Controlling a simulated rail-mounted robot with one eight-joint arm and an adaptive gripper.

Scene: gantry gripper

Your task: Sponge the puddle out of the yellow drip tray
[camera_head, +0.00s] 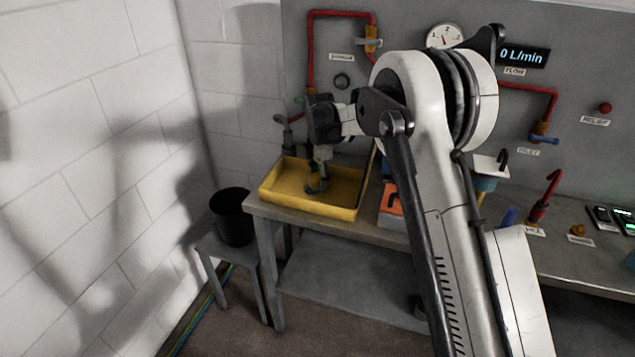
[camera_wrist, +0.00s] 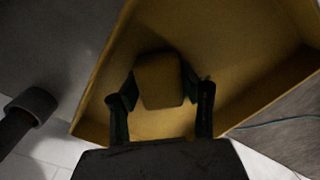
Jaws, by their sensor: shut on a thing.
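The yellow drip tray (camera_head: 272,190) sits at the left end of the bench. My gripper (camera_head: 318,182) reaches down into it, left of its middle. In the wrist view the tray's yellow wall (camera_wrist: 92,105) and floor surround my gripper. Its two dark fingers are shut on a blunt yellowish-brown block, seemingly the sponge (camera_wrist: 158,80). I cannot tell whether the sponge touches the tray floor. A small bluish patch shows at the fingertips in the head view; I cannot tell whether it is puddle or fingertip. No clear puddle outline is visible.
A black bucket (camera_head: 233,218) stands on a small stool (camera_head: 217,246) left of the bench. An orange box (camera_head: 391,203) sits just right of the tray. Red pipes (camera_head: 310,50) and a gauge (camera_head: 444,37) are on the panel behind. The white wall is close on the left.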

